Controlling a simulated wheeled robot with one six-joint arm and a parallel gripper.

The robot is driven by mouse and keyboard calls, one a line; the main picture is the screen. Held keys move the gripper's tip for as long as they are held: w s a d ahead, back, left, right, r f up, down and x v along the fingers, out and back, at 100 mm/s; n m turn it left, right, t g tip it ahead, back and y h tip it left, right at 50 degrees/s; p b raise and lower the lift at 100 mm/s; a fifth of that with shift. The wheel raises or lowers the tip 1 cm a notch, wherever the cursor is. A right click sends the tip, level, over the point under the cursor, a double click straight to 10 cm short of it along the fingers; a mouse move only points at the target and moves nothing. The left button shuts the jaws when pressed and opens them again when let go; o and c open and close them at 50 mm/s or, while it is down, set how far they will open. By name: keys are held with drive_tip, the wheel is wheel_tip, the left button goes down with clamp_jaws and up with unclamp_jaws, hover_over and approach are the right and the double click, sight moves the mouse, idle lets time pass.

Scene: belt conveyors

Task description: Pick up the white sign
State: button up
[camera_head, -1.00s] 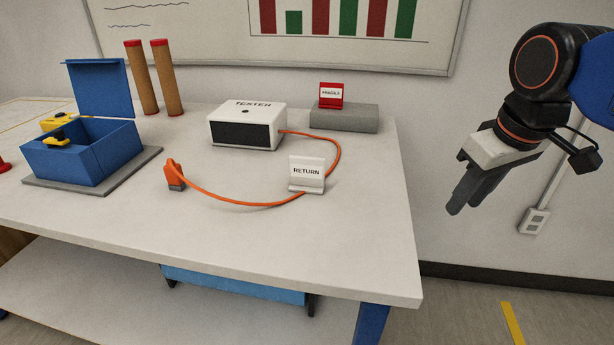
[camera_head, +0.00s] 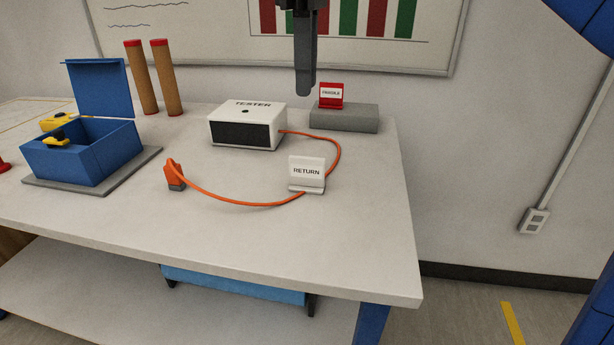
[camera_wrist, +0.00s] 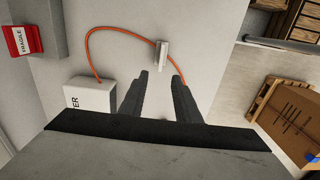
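The white sign (camera_head: 307,173), marked RETURN, stands upright on the bench top, with the orange cable passing at its base. In the wrist view the sign (camera_wrist: 161,55) is seen from above, beyond my fingertips. My gripper (camera_head: 304,92) hangs pointing down, well above the bench, between the tester and the red sign in the picture. In the wrist view my gripper (camera_wrist: 162,80) has its two fingers apart with nothing held between them. The sign is not touched.
The white tester box (camera_head: 246,127) has an orange cable (camera_head: 250,204) running to an orange plug (camera_head: 174,174). A red FRAGILE sign (camera_head: 331,96) stands on a grey block (camera_head: 344,118). A blue open box (camera_head: 90,150) is at left. The bench front (camera_head: 300,240) is clear.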

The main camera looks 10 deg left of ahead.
approach(307, 161)
drive_tip(key=f, duration=0.5)
drive_tip(key=shift+w+a+f, duration=0.1)
drive_tip(key=shift+w+a, duration=0.15)
drive_tip(key=shift+w, duration=0.1)
drive_tip(key=shift+s+d+f, duration=0.1)
drive_tip(key=shift+f, duration=1.25)
drive_tip(key=shift+d+f, duration=0.1)
drive_tip(key=shift+f, duration=1.2)
clamp_jaws()
